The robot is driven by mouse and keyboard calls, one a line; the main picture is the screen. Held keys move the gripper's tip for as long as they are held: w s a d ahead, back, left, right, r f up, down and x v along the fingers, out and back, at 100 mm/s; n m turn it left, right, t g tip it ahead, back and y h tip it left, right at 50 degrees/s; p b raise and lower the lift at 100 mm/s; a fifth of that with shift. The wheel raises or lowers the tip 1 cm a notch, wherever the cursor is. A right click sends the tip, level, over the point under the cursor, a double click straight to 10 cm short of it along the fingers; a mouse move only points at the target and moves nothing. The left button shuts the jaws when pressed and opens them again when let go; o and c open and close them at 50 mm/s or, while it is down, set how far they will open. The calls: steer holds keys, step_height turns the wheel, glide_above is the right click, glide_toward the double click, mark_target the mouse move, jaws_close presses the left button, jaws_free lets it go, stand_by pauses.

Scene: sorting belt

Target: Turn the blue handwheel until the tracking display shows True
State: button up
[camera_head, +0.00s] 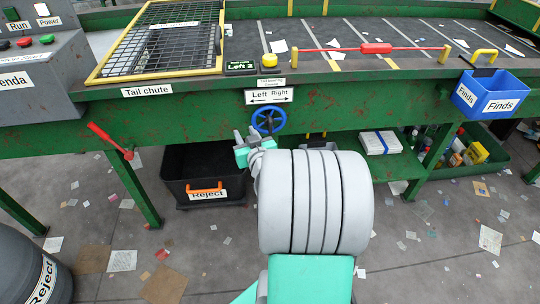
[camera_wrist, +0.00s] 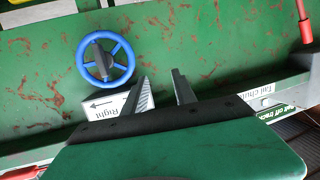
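The blue handwheel (camera_head: 268,121) is on the front of the green belt frame, below a sign with Left and Right arrows (camera_head: 269,96). In the wrist view the blue handwheel (camera_wrist: 104,61) has a dark grey bar across its hub. The small dark tracking display (camera_head: 240,66) on the frame's edge reads "Left 2" in green. My gripper (camera_head: 244,137) is left of and a little below the wheel, apart from it. In the wrist view my gripper (camera_wrist: 162,77) has its two fingers spread with nothing between them, and the wheel is off to their left.
A black Reject bin (camera_head: 204,165) stands below and left of the wheel. A red lever (camera_head: 111,141) sticks out at the left. A blue Finds tray (camera_head: 490,94) hangs on the frame at the right. A yellow button (camera_head: 269,60) is above the sign.

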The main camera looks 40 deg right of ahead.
mark_target(271, 128)
steer(key=s+d+f+m+h+b, duration=0.2)
steer(key=s+d+f+m+h, duration=0.1)
steer(key=s+d+f+h, duration=0.3)
steer(key=shift+y, duration=0.6)
steer(key=x, duration=0.3)
steer(key=r+p+x, duration=0.1)
steer(key=x, duration=0.5)
steer(key=shift+d+r+p, duration=0.1)
steer(key=shift+r+p, duration=0.05)
steer(key=shift+p, duration=0.15)
steer(key=shift+s, duration=0.1)
steer(key=shift+c, duration=0.5)
jaws_close()
